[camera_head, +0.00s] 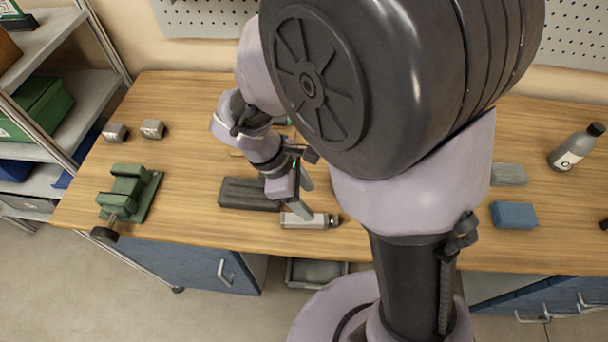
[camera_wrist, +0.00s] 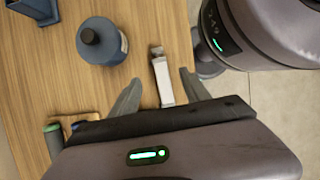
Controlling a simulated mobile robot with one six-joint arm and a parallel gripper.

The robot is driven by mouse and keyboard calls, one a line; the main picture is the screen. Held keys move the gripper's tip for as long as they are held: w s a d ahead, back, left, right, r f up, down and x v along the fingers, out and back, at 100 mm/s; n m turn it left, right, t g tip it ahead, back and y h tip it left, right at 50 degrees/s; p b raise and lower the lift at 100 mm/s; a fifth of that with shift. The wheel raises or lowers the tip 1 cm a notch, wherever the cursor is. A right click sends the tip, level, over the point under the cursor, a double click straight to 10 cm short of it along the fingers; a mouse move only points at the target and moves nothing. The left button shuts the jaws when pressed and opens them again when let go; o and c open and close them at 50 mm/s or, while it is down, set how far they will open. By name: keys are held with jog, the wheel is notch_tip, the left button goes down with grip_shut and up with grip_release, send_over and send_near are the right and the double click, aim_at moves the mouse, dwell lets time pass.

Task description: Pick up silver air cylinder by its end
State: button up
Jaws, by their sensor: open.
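The silver air cylinder (camera_head: 302,221) lies flat on the wooden bench near its front edge, with a dark fitting at its right end in the head view. It also shows in the wrist view (camera_wrist: 165,84), with its narrower end pointing up in the picture. My gripper (camera_head: 306,202) is open and empty, its fingers pointing down at the cylinder. In the wrist view my gripper (camera_wrist: 160,77) has one finger on each side of the cylinder, with visible gaps. I cannot tell how high the fingertips are above the bench.
A dark flat block (camera_head: 248,194) lies just left of the cylinder. A green vise (camera_head: 130,196) stands at the bench's left, with two small grey blocks (camera_head: 152,129) behind. A blue block (camera_head: 514,215) and a grey bottle (camera_head: 575,149) are at the right. A round dark bottle (camera_wrist: 101,42) shows in the wrist view.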

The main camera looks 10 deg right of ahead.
aim_at(324, 218)
jog(key=b+x, duration=0.2)
jog(key=x, duration=0.4)
jog(key=b+x, duration=0.3)
jog(key=x, duration=0.2)
jog(key=shift+d+f+b, duration=0.1)
jog(key=shift+f+b, duration=0.15)
jog(key=shift+b, duration=0.05)
jog(key=shift+r, duration=0.15)
jog(key=shift+c, duration=0.4)
grip_shut()
